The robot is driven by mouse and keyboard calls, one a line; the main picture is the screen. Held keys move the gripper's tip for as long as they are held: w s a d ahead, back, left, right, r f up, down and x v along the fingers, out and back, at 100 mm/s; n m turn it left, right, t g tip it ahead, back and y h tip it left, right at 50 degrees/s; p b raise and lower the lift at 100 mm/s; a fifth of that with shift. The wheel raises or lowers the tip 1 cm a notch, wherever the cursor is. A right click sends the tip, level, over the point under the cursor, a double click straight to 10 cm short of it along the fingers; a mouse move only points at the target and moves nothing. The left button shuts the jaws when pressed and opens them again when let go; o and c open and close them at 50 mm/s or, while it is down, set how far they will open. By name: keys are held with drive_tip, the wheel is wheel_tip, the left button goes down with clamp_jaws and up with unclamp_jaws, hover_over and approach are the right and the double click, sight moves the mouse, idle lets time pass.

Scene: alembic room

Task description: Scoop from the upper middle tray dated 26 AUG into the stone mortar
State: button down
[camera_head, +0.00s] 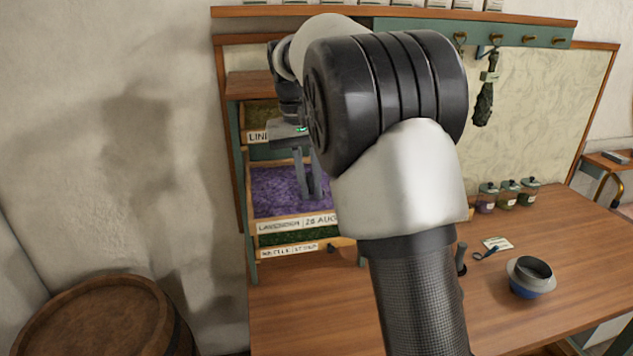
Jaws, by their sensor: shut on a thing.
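A wooden tray of purple dried lavender (262,191) sits in the rack at the left of the bench. Its label (290,224) reads lavender and an AUG date whose digits are too small to be sure of. My gripper (309,192) points down over the right part of this tray, with its fingertips at or just above the purple. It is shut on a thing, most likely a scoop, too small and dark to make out. My arm hides the trays further right. I cannot make out the stone mortar; a grey rod (461,258) beside my arm may be a pestle.
A tray labelled LIN... (262,116) is above and a green-filled tray (285,238) below. A barrel (100,315) stands at left. The bench's front is clear.

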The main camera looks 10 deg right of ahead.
drive_tip(key=shift+a, duration=0.1)
drive_tip(key=shift+r+p, duration=2.4)
drive_tip(key=shift+r, duration=0.6)
